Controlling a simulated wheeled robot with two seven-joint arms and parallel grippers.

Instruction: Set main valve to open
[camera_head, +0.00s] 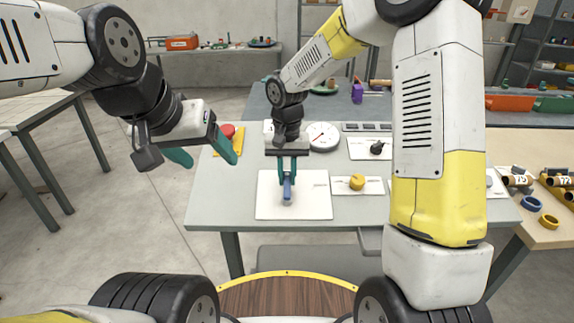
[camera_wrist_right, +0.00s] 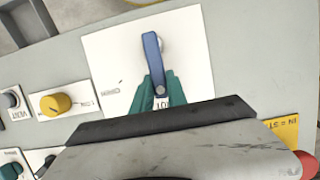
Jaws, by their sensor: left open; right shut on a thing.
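The main valve is a blue lever (camera_head: 287,190) on a white plate (camera_head: 308,208) at the table's front. In the right wrist view the lever (camera_wrist_right: 152,58) runs from a grey pivot down to my fingers, near a partly covered label. A label that seems to read OPEN is upside down on the plate (camera_wrist_right: 112,60), left of the lever. My right gripper (camera_head: 287,178) is shut on the lever's outer end, which the fingers (camera_wrist_right: 163,92) partly hide. My left gripper (camera_head: 203,155) is open and empty, left of the table's near corner.
A yellow knob (camera_head: 357,182) sits on a smaller plate to the right of the valve. A round gauge (camera_head: 323,136) and a black knob (camera_head: 377,148) stand behind. A red button (camera_head: 227,131) is at the table's left. My right arm hides part of the table's right side.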

